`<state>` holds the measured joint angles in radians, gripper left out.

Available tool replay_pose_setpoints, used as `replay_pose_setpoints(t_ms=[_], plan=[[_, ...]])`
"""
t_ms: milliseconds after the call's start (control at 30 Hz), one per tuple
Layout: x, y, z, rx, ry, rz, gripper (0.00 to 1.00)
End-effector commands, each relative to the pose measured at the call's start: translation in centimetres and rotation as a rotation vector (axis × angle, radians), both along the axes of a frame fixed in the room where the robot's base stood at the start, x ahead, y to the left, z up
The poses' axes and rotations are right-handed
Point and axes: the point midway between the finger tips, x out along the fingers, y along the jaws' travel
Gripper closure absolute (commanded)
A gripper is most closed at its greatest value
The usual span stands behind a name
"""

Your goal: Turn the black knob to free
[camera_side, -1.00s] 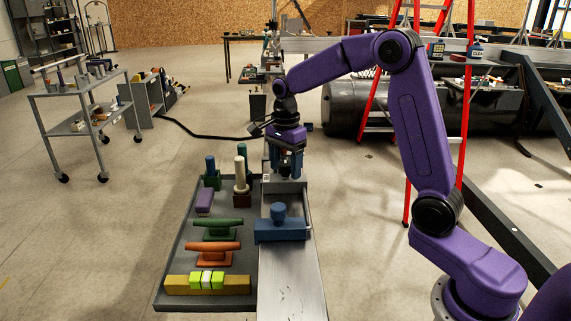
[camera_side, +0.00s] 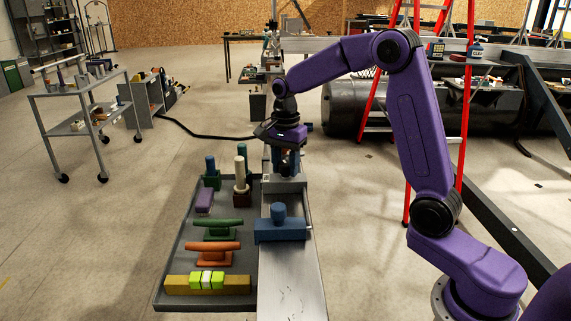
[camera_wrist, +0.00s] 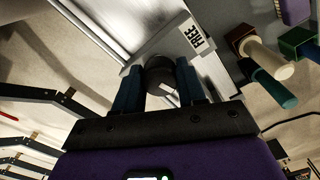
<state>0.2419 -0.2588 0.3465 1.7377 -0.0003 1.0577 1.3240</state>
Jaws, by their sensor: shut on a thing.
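The black knob (camera_wrist: 160,68) shows in the wrist view between the two blue fingers of my gripper (camera_wrist: 161,84). The fingers are shut on it from both sides. A pale pointer line shows beside the knob, partly hidden by the fingers. A white label reading FREE (camera_wrist: 195,37) is on the grey plate to the upper right of the knob. In the side view my gripper (camera_side: 285,172) points down over a grey block (camera_side: 290,184) at the far end of the metal beam, and the knob itself cannot be made out there.
A blue fitting (camera_side: 281,230) stands nearer on the beam. Left of it a dark tray (camera_side: 180,262) holds green (camera_side: 218,228) and orange (camera_side: 212,248) cleats, a yellow bar (camera_side: 236,285) and several upright posts. A red ladder (camera_side: 468,110) stands behind my arm.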

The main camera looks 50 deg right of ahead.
Motion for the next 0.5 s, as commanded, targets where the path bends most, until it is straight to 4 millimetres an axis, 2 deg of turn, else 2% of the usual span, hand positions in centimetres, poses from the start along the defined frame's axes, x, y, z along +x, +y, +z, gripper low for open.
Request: replay_pose_setpoints(t_ms=[500], plan=[[-0.02,0.03,0.05,0.001,0.0,0.49,0.91]])
